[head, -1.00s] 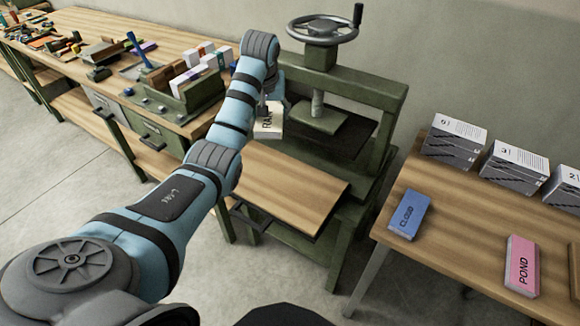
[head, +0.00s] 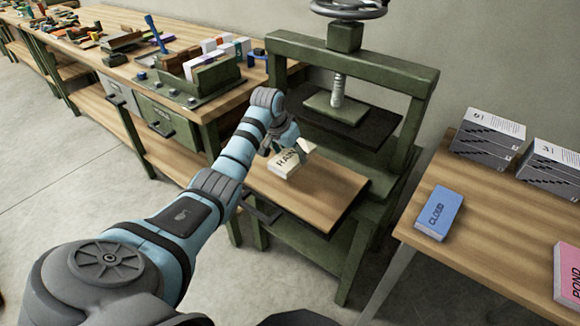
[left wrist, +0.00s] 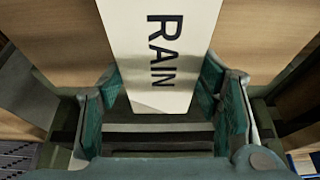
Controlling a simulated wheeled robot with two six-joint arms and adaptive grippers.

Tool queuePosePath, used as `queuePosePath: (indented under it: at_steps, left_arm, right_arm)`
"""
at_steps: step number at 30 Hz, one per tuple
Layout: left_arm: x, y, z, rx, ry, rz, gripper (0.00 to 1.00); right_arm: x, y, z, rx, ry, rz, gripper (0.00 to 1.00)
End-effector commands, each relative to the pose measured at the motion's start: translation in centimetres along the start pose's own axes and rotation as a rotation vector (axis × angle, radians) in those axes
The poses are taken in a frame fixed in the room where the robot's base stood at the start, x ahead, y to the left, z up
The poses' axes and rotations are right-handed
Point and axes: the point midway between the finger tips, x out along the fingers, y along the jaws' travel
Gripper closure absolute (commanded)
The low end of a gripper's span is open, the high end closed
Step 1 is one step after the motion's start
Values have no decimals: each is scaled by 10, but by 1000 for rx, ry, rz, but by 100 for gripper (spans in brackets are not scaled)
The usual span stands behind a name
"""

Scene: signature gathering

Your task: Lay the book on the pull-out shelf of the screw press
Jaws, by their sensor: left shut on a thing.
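The book is cream-white and marked RAIN (head: 291,162). It is over the back left part of the pull-out shelf (head: 325,199), a wooden board at the front of the green screw press (head: 408,82). It looks nearly flat; I cannot tell whether it touches the board. My left gripper (head: 284,144) is at the book's back end. In the left wrist view the book (left wrist: 165,45) runs between the two teal fingers of the gripper (left wrist: 160,85), with wood beyond it. My right gripper is not in view.
The press plate (head: 333,107) and screw stand behind the shelf. A side table (head: 475,235) at right holds a blue book CLOUD (head: 439,212), a pink book POND (head: 569,275) and grey boxes (head: 488,138). A cluttered workbench (head: 228,107) is at left. The shelf's front is clear.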

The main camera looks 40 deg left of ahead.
Motion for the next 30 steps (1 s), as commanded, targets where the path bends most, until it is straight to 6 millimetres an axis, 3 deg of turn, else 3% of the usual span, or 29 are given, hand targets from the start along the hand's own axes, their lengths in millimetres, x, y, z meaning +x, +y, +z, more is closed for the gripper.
queuePosePath:
  at_steps: [3, 7, 17, 18, 20, 21, 30]
  left_arm:
    - [28, 0, 13, -1, -5, 1, 76]
    - [38, -2, 19, -4, -5, -1, 80]
    - [40, -2, 20, -6, -7, 0, 81]
    - [40, -2, 20, -6, -7, 0, 36]
    - [40, -2, 20, -6, -7, 0, 26]
    - [40, -2, 20, -5, -7, 0, 22]
    - [39, -2, 20, -6, -6, 0, 22]
  right_arm:
    - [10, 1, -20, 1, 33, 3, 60]
    - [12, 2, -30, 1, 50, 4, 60]
    - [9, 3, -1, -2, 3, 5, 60]
    - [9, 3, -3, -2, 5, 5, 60]
    - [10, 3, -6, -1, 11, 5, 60]
    - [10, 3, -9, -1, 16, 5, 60]
    - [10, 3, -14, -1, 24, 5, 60]
